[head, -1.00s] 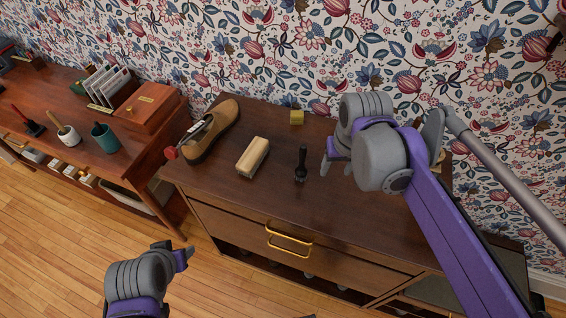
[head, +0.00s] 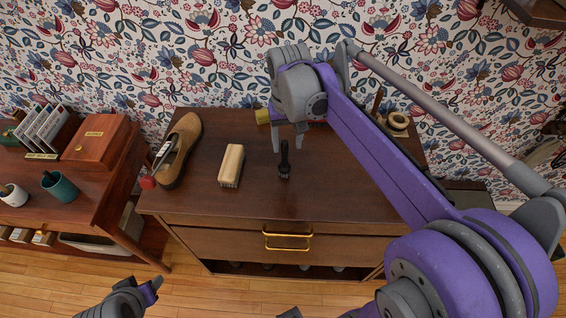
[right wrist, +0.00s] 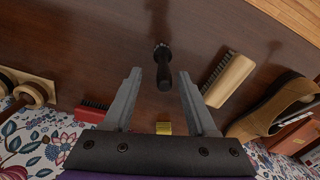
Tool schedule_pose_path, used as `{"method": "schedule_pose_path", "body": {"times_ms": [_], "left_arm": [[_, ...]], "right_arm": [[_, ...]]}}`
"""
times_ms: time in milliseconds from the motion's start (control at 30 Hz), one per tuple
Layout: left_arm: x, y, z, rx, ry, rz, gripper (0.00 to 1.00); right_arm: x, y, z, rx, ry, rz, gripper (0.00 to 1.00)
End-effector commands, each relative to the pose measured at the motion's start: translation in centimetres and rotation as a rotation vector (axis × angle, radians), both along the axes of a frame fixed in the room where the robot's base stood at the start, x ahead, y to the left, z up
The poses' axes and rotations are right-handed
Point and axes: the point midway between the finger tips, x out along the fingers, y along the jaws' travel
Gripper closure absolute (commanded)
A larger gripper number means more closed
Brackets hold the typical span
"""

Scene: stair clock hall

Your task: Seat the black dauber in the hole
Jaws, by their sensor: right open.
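My right gripper (head: 288,138) is open, just behind and above the dauber's top in the head view. In the right wrist view the dauber (right wrist: 164,72) shows between the two open fingertips (right wrist: 160,76), with no finger visibly touching it. My left gripper (head: 152,288) is low at the bottom left, off the cabinet; its jaws are unclear. I cannot make out the hole; my right arm covers part of the cabinet top.
A wood-backed brush (head: 231,165) and a brown shoe (head: 179,150) lie left of the dauber. A yellow block (head: 262,116) sits behind it. A red brush (right wrist: 91,110) and a board with wooden rings (right wrist: 30,95) show in the wrist view. The front centre is clear.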

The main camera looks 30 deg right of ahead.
Motion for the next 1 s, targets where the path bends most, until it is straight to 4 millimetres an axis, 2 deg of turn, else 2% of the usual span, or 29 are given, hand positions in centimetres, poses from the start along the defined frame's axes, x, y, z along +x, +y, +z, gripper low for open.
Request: {"method": "schedule_pose_path", "body": {"times_ms": [100, 267, 600, 867, 1000], "left_arm": [[-0.1, 0.0, -0.2, 0.0, 0.001, 0.0, 0.48], [-0.1, 0.0, -0.2, 0.0, 0.001, 0.0, 0.48], [-0.1, 0.0, -0.2, 0.0, 0.001, 0.0, 0.48], [-0.1, 0.0, -0.2, 0.0, 0.001, 0.0, 0.48], [-0.1, 0.0, -0.2, 0.0, 0.001, 0.0, 0.48]], "right_arm": [[0.0, 0.0, -1.6, 0.0, 0.0, 0.0, 0.43], [0.1, 0.1, -2.7, 0.0, -0.001, 0.001, 0.43], [0.3, 0.4, -7.1, 0.0, -0.001, 0.0, 0.43], [0.3, 0.4, -7.4, 0.0, -0.001, 0.0, 0.43], [0.3, 0.4, -7.4, 0.0, -0.001, 0.0, 0.64]]}}
